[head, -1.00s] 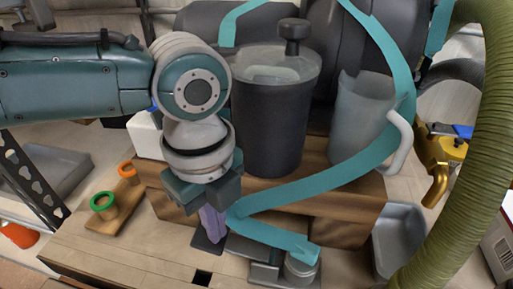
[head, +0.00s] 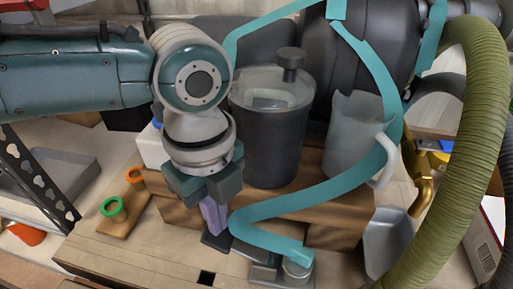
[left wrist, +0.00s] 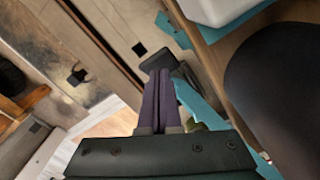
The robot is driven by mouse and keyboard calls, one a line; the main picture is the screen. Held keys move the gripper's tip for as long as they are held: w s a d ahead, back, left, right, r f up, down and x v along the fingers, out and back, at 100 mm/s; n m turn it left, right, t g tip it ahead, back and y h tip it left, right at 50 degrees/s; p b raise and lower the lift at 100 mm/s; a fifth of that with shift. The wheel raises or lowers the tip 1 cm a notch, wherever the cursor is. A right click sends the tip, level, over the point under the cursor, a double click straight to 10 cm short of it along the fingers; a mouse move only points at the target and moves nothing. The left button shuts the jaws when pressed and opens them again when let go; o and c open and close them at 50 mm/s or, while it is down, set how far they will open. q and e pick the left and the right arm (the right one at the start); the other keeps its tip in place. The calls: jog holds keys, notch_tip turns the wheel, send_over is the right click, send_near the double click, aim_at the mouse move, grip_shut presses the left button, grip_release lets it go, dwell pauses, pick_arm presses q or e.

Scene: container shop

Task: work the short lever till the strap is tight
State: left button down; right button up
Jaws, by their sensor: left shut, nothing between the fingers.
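The teal strap (head: 300,203) runs from the dark barrel down past the grey jug to a small grey ratchet (head: 297,268) at the table's front. A dark flat plate (head: 217,241), perhaps the end of the short lever, lies left of the ratchet. My left gripper (head: 214,230) points down over this plate, its purple fingers shut together and empty. In the left wrist view the fingertips (left wrist: 160,73) meet the dark plate (left wrist: 160,57); I cannot tell whether they touch it. The strap's bend at the gripper hides part of the ratchet. My right gripper is not in view.
A dark lidded bucket (head: 270,140) and a grey jug (head: 355,135) stand on a wooden block behind the strap. A dark barrel (head: 375,55) and a green hose (head: 480,130) are at the right.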

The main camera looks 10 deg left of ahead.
aim_at(220, 236)
pick_arm(q)
jog(key=shift+f+b, duration=2.05)
jog(key=shift+f, duration=0.55)
notch_tip(220, 236, up, 5)
jog(key=p, duration=0.5)
jog(key=shift+d+r, duration=0.1)
jog(key=shift+r, duration=0.05)
